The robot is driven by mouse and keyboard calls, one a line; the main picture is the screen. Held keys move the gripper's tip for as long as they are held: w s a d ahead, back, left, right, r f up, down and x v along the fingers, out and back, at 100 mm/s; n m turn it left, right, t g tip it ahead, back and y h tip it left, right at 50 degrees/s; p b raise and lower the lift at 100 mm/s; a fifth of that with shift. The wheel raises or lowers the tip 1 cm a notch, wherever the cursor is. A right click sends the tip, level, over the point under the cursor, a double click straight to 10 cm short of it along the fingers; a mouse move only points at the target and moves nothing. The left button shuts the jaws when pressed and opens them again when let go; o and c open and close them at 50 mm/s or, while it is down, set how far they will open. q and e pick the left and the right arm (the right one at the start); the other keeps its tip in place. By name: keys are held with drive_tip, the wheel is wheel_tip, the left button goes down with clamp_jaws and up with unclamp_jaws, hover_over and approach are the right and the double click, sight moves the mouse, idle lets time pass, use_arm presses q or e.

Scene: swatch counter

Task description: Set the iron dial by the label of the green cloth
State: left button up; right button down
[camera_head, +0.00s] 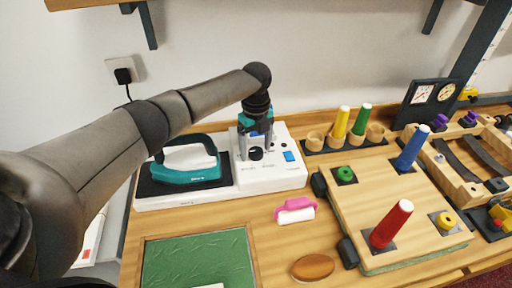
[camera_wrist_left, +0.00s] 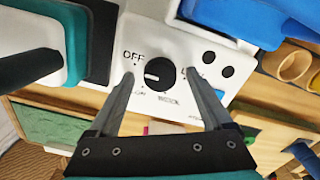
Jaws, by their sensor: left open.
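The black iron dial (camera_head: 256,154) sits on the white base panel; in the left wrist view the dial (camera_wrist_left: 160,72) has a white mark on its left side, below the printed OFF. Other printed settings are partly hidden or too small to read. My left gripper (camera_head: 256,148) points down over the dial, open, with one finger on either side; contact cannot be told. The teal iron (camera_head: 187,165) rests on the left of the base. The green cloth (camera_head: 200,262) lies flat at the front left. A white label (camera_head: 208,286) is cut off by the bottom edge, its print unreadable.
A pink-and-white item (camera_head: 295,210) and a brown oval (camera_head: 313,267) lie in front. A shelf hangs above.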

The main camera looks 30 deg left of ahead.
use_arm(q)
clamp_jaws()
idle(0.8)
